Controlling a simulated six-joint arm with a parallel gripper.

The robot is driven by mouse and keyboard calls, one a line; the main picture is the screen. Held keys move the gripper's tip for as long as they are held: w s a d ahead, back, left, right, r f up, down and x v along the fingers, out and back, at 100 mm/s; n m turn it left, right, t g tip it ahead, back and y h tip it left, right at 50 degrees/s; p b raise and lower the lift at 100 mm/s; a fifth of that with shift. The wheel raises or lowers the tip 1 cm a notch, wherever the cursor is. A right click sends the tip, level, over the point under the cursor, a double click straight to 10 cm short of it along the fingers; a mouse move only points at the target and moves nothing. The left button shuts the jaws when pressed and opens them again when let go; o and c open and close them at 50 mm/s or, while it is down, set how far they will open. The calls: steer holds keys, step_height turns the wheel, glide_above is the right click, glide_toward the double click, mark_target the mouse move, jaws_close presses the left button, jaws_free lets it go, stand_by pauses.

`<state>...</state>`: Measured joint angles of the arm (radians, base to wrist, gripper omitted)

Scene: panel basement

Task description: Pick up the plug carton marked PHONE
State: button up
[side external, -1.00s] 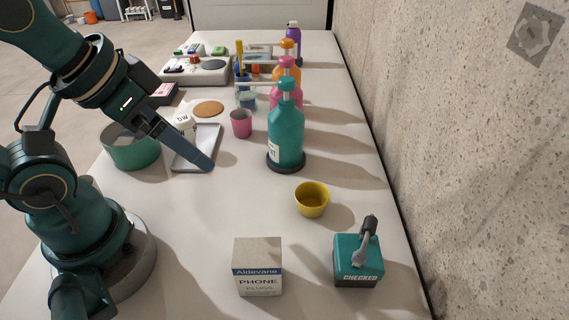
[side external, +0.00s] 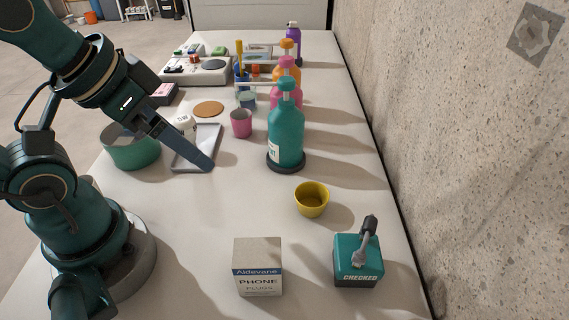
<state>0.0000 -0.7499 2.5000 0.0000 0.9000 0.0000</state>
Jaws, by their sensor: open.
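The plug carton marked PHONE (side external: 258,268) is a small grey-white box with a blue band reading Aldevane. It stands upright on the white table near the front edge of the side external view. My gripper (side external: 205,163) is open and empty, pointing down to the right over the grey tray, well behind and to the left of the carton. Only one finger shows clearly; the other is hidden.
A teal pump bottle (side external: 286,135), a pink cup (side external: 241,124), a grey tray (side external: 209,137) and a green pot (side external: 131,152) stand farther back. A concrete wall bounds the right.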

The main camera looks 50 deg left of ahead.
step_height(320, 180, up, 5)
steer(key=n+g+h, duration=0.9)
steer(key=g+h, duration=0.1)
steer(key=g, duration=0.5)
glide_above(259, 284)
steer(key=w+a, duration=0.3)
steer(key=shift+n, duration=0.3)
step_height(259, 284, down, 18)
steer(key=shift+s+r, duration=0.15)
steer(key=shift+r, duration=0.1)
steer(key=shift+x, duration=2.5)
steer(key=shift+f, duration=0.1)
steer(key=c, duration=1.4)
